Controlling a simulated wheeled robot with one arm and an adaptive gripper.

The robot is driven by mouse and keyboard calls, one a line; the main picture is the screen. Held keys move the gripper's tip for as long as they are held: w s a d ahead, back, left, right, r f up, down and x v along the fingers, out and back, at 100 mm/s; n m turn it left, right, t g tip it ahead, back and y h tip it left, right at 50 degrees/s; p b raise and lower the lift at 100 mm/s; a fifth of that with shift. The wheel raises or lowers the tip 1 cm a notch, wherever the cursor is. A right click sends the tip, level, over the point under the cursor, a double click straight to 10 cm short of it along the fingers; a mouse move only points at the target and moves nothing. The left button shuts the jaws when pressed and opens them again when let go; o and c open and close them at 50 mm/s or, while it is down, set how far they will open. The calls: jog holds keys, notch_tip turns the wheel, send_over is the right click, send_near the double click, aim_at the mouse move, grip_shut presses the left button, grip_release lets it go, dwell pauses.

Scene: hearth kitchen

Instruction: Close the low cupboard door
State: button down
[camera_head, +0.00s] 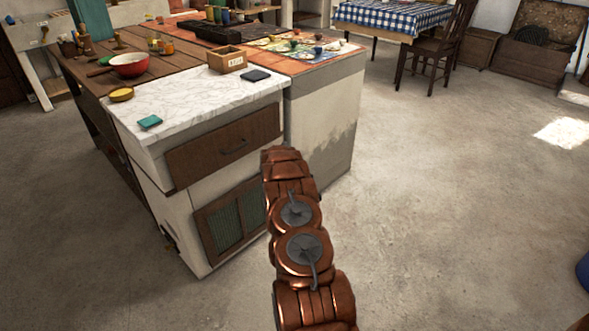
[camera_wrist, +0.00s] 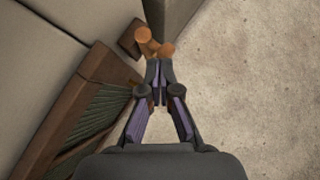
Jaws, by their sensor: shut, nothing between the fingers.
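The low cupboard door (camera_head: 229,221) has a brown wooden frame and dark green mesh panels. It sits low in the pale cabinet front, below a brown drawer (camera_head: 222,146). In the head view it looks nearly flush, but my arm hides its right edge, so I cannot tell whether it is fully shut. In the wrist view the door (camera_wrist: 88,115) lies at the left, its framed edge beside my fingers. My gripper (camera_wrist: 158,72) is shut and empty, at the right of the door; contact is unclear. The head view hides my gripper behind my arm.
A small orange-brown fitting (camera_wrist: 147,42) shows just ahead of my fingertips; I cannot tell what it belongs to. The marble counter (camera_head: 190,105) overhangs the cupboard. The island's pale end block (camera_head: 325,125) stands right of it. Open concrete floor (camera_head: 450,210) lies to the right.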

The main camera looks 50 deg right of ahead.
jog(key=s+r+b, duration=0.2)
jog(key=s+r, duration=0.3)
jog(key=shift+s+a+r, duration=0.35)
jog(key=shift+r, duration=0.05)
dwell(0.4)
